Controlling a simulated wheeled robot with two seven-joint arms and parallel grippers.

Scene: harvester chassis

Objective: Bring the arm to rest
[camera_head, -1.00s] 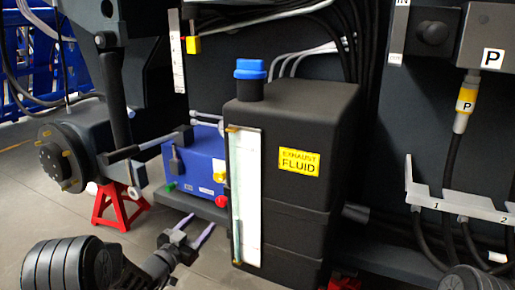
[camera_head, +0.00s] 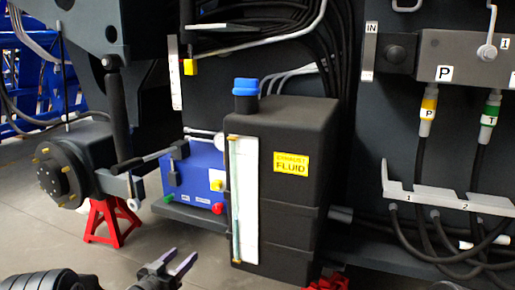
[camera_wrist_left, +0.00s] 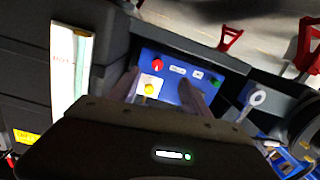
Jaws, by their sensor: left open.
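My left gripper (camera_head: 180,264) is at the bottom of the head view, left of the black exhaust fluid tank (camera_head: 290,218). Its two pale fingers are apart with nothing between them. Part of my left arm (camera_head: 50,282) shows at the bottom left edge. In the left wrist view the open fingers (camera_wrist_left: 158,95) point toward the blue box (camera_wrist_left: 178,72) with its red and yellow knobs. The gap between fingers and box is hard to judge. My right gripper is out of view.
The tank has a blue cap (camera_head: 246,86) and a white gauge strip (camera_head: 245,200). A red stand (camera_head: 112,222) is under the hub at left. Hoses with P and T tags hang above a numbered bracket (camera_head: 440,196) at right. Grey floor (camera_head: 60,245) is clear at lower left.

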